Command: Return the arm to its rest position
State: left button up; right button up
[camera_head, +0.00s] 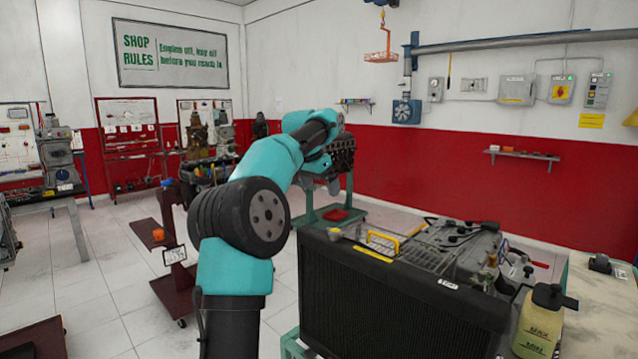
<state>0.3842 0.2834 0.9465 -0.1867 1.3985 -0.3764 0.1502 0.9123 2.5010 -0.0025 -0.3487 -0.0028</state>
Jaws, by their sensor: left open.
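My left arm (235,270) rises from the bottom centre and bends away toward the engine stand at the back. My left gripper (334,186) is at the far end of the arm, small and partly hidden by the wrist. It is open, and I see nothing held in it. It appears in front of the engine on the green stand; I cannot tell the gap between them. My right gripper is not in view.
A radiator (400,305) with an engine assembly behind it stands at the right front. A yellowish fluid bottle (540,322) is beside it. A dark red stand (172,285) is left of my arm. Tiled floor (110,300) at the left is partly free.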

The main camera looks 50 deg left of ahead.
pick_arm(q)
jog(key=shift+s+r, duration=0.2)
jog(key=shift+r, duration=0.3)
